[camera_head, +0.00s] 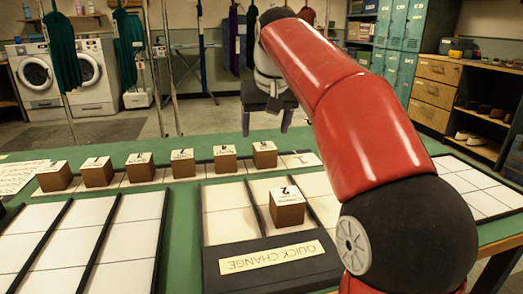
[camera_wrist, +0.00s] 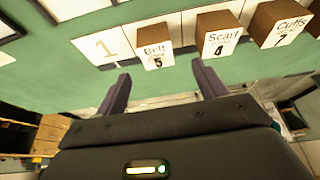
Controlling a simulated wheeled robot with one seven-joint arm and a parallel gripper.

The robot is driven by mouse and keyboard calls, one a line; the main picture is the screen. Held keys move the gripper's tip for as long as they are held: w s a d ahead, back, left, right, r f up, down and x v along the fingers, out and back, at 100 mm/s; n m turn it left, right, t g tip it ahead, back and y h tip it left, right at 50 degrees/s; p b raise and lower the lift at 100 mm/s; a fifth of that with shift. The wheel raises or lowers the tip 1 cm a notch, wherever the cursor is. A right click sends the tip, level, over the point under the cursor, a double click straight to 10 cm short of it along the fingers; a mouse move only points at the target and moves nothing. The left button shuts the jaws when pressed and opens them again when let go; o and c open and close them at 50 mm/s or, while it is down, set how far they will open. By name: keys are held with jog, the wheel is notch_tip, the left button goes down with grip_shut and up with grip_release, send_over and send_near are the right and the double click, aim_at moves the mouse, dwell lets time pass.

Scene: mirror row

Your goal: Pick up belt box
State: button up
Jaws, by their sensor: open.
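The belt box (camera_wrist: 154,34) is a small brown cube with a white label reading "Belt" and 5. It stands in a row of similar boxes, beside the empty cell marked 1 (camera_wrist: 106,45) in the wrist view. It appears to be the rightmost box of the back row in the head view (camera_head: 265,158). My gripper (camera_wrist: 160,74) is open and empty, with its two dark fingers apart and the belt box ahead between their lines. In the head view my gripper (camera_head: 266,122) hangs beyond the row with its fingers pointing down. It does not appear to touch the box.
The Scarf box (camera_wrist: 217,24) stands close beside the belt box, then the Cuffs box (camera_wrist: 279,25). One box (camera_head: 287,208) sits on the "QUICK CHANGE" tray (camera_head: 270,262). Dark dividers cross the white panels (camera_head: 60,240). Green table (camera_head: 185,225) shows between them.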

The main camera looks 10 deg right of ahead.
aim_at(265, 146)
jog(key=b+x, duration=0.1)
jog(key=x, duration=0.6)
jog(key=shift+s+d+f+b, duration=0.1)
jog(key=shift+d+f+b, duration=0.1)
jog(key=shift+b, duration=0.1)
jog(key=shift+r, duration=0.1)
jog(key=shift+c, duration=0.3)
jog(key=c, duration=1)
jog(key=shift+c, duration=0.2)
